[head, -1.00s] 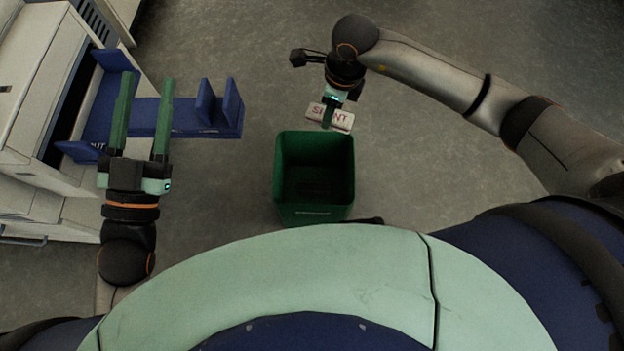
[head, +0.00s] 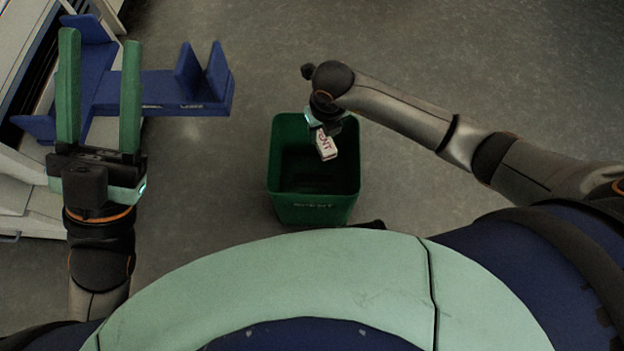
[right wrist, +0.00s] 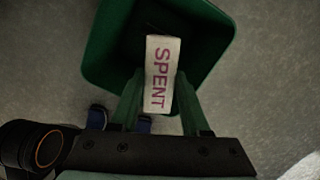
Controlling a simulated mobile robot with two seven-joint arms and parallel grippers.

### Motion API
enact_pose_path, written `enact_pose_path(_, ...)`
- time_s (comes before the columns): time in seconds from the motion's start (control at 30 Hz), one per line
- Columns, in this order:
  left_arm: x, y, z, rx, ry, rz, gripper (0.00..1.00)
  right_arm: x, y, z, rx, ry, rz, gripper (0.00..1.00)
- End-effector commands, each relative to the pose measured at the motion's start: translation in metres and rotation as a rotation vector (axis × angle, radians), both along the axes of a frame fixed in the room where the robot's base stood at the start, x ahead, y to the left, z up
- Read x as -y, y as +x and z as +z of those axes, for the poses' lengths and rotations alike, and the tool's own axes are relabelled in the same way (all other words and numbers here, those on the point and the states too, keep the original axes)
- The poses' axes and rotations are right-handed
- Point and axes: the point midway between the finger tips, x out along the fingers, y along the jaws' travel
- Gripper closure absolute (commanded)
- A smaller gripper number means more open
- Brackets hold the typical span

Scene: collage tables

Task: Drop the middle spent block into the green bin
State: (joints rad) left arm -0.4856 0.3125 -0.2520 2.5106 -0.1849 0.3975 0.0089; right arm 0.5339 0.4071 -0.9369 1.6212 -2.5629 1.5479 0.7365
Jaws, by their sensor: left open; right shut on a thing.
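A white block with red "SPENT" lettering (head: 326,147) is held by my right gripper (head: 322,131) above the opening of the green bin. The right wrist view shows the spent block (right wrist: 161,72) between the two green fingers, with the bin's inside beyond it. The green bin (head: 313,208) stands on the floor, open at the top, and its inside looks dark. My left gripper (head: 98,95) is open at the left, its two green fingers apart with nothing gripped between them.
A blue rack with upright plates (head: 165,88) lies beyond the left gripper, beside a pale cabinet (head: 22,190) at the left edge. The grey floor around the bin and to the right is mostly clear.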

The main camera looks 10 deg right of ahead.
Motion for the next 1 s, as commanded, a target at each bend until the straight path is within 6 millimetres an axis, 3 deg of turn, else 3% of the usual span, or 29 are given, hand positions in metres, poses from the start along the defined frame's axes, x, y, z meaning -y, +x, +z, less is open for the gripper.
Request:
enact_pose_path(0.03,0.001,0.0,-0.013,-0.002,0.004,0.002,0.5,0.0,0.0,-0.013,-0.001,0.0,0.0,1.0)
enact_pose_path(0.2,0.003,0.001,-0.028,-0.008,0.019,0.009,0.5,0.0,0.0,-0.026,0.0,0.0,0.0,1.0)
enact_pose_path(0.53,0.004,0.002,-0.029,-0.01,0.025,0.011,0.5,0.0,0.0,-0.026,0.0,0.0,0.001,1.0)
enact_pose_path(0.57,0.004,0.002,-0.029,-0.01,0.025,0.011,0.5,0.0,0.0,-0.026,0.0,0.0,0.001,0.51)
enact_pose_path(0.83,0.004,0.002,-0.029,-0.01,0.023,0.011,0.5,0.0,0.0,-0.026,0.0,0.0,0.001,0.2)
enact_pose_path(1.0,0.004,0.002,-0.029,-0.01,0.023,0.01,0.5,0.0,0.0,-0.026,0.0,0.0,0.001,0.19)
